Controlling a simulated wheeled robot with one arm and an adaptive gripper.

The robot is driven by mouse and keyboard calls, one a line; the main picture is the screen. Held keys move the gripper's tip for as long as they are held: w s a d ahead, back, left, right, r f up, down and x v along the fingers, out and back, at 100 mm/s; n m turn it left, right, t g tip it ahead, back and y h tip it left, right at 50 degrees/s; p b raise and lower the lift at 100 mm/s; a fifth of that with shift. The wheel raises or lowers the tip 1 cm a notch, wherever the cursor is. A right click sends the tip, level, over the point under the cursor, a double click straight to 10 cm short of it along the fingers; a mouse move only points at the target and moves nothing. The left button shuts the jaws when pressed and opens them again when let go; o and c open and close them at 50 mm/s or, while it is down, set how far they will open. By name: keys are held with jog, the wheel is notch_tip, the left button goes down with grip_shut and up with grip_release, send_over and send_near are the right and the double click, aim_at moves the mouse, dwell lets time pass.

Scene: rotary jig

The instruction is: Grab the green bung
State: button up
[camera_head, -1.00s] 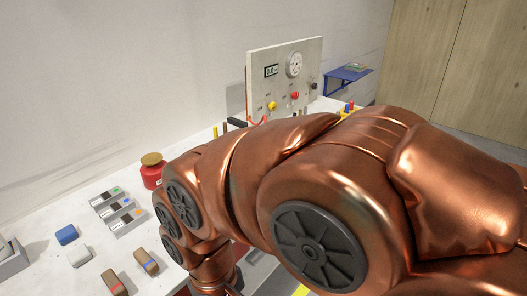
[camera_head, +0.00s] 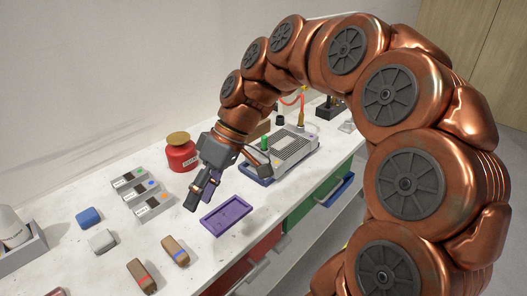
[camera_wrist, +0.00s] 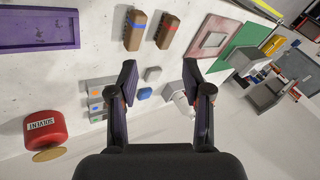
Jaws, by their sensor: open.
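The green bung (camera_head: 265,143) is small and stands upright at the left end of a grey slotted unit (camera_head: 292,146) in the head view. Part of my arm is close beside it. My gripper (camera_head: 203,194) is open and empty, to the left of the bung and nearer the camera, above the bench by the purple tray. In the wrist view my gripper (camera_wrist: 160,75) has its two fingers spread wide with nothing held between them. I cannot make out the bung in the wrist view.
A purple tray (camera_head: 228,216) lies below my gripper. A red canister (camera_head: 181,155) stands behind it. Labelled grey blocks (camera_head: 141,193), brown blocks (camera_head: 174,250) and a blue block (camera_head: 88,217) lie left. The bench's front edge has drawers (camera_head: 305,205).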

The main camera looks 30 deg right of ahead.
jog(key=w+d+n+t+y+b, duration=0.2)
jog(key=w+d+y, duration=0.1)
jog(key=w+d, duration=0.45)
jog(key=n+t+b, duration=0.2)
jog(key=t+b, duration=0.1)
jog(key=t, duration=0.4)
send_near(266, 136)
jog(key=x, duration=0.3)
jog(key=shift+y, duration=0.3)
jog(key=shift+p+x, duration=1.05)
jog(key=shift+x, duration=2.75)
jog(key=shift+s+f, duration=0.1)
grip_shut()
